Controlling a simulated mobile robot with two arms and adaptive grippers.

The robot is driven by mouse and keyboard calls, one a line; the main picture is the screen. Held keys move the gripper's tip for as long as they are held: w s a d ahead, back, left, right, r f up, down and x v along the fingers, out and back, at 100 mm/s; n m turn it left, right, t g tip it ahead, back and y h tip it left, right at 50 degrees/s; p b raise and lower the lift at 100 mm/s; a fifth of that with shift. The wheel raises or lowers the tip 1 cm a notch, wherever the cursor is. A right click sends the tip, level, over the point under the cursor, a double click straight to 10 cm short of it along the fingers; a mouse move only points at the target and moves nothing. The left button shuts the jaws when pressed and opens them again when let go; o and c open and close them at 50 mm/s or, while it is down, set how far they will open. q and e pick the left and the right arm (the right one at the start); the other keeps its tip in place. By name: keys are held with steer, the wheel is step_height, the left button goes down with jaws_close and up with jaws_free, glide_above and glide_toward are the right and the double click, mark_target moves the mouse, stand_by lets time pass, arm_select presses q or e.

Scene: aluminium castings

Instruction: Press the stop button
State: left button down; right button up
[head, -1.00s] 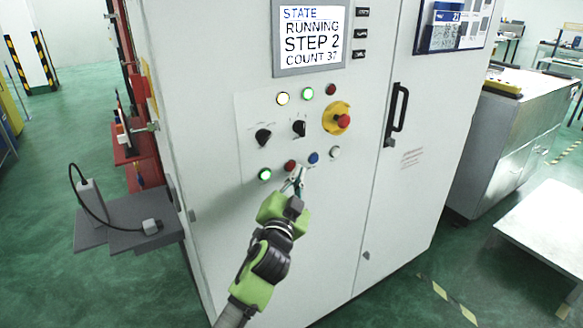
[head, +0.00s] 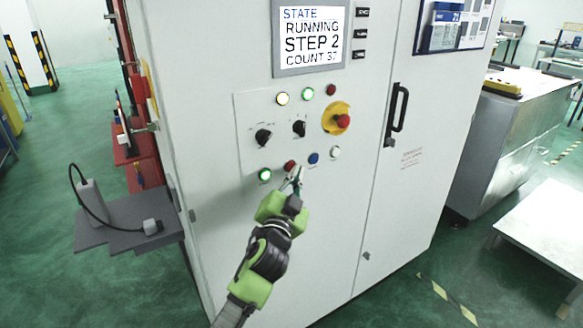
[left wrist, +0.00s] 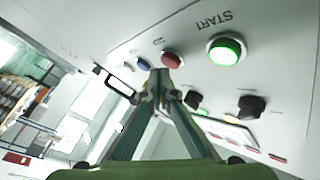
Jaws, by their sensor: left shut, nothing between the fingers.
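The control cabinet has a row of round buttons. The red button (head: 290,165), which I take as the stop button, sits between the lit green button (head: 265,175) and the blue button (head: 314,158). My left gripper (head: 297,172) is shut and empty, its tips right by the red button. In the left wrist view, the fingertips (left wrist: 163,76) are close to the red button (left wrist: 172,60); I cannot tell whether they touch. The lit green button there (left wrist: 225,50) is marked START; the blue button (left wrist: 143,64) is beyond. My right gripper is not in view.
A screen (head: 310,37) reads RUNNING, STEP 2. A red mushroom button on a yellow base (head: 336,119) and black knobs (head: 264,136) are above the row. A black door handle (head: 397,113) stands to the right. A grey shelf (head: 118,222) juts out at left.

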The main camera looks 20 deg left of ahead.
arm_select(q)
steer(key=shift+w+a, duration=0.35)
steer(key=shift+a, duration=0.2)
stand_by(0.9)
steer(key=shift+d, duration=0.1)
steer(key=shift+s+d, duration=0.55)
steer(key=shift+d, duration=0.05)
steer(key=shift+f, duration=0.1)
steer(key=shift+s+d, duration=0.75)
steer(key=shift+d, duration=0.25)
steer(key=shift+s+d, duration=0.75)
steer(key=shift+d, duration=0.25)
